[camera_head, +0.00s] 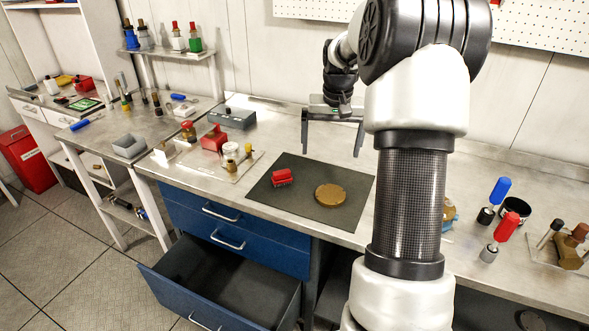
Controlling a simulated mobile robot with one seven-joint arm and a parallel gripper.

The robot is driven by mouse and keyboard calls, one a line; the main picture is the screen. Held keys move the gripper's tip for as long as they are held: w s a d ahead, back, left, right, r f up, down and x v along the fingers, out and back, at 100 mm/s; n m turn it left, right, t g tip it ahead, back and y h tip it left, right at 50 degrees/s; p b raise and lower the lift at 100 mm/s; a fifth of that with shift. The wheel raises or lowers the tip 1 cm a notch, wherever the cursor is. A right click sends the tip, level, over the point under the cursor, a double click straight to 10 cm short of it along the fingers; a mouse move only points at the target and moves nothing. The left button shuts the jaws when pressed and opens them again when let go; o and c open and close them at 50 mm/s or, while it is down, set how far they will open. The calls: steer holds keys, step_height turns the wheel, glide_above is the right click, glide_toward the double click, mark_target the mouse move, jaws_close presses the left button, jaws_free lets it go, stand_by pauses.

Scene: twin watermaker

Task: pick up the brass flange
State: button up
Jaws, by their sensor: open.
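The brass flange (330,195) is a flat, round, brown-gold disc. It lies on the dark grey mat (290,205) on the workbench, right of the mat's middle. My gripper (331,150) is open and empty, with its two fingers pointing down. In the picture it hangs above and behind the flange, over the far part of the bench, apart from it. Nothing hides the flange.
A red block-like part (282,177) lies on the mat left of the flange. A tray (222,172) with small parts stands further left. Red and blue-handled tools stand at the right. A lower blue drawer (190,300) is open below the bench.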

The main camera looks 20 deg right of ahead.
steer(key=w+d+f, duration=0.1)
steer(key=d+f, duration=0.1)
steer(key=d, duration=0.1)
glide_toward(331, 193)
steer(key=shift+d+f+p, duration=0.3)
steer(key=shift+f+p, duration=0.05)
steer(key=shift+f, duration=0.35)
steer(key=f, duration=0.3)
steer(key=w+f, duration=0.1)
steer(key=f, duration=0.1)
steer(key=shift+a+f+p, duration=0.15)
steer(key=shift+a+p, duration=0.1)
steer(key=shift+p, duration=0.1)
steer(key=shift+f, duration=0.5)
steer(key=c, duration=2)
steer(key=shift+w+d+r, duration=0.1)
steer(key=shift+r, duration=0.1)
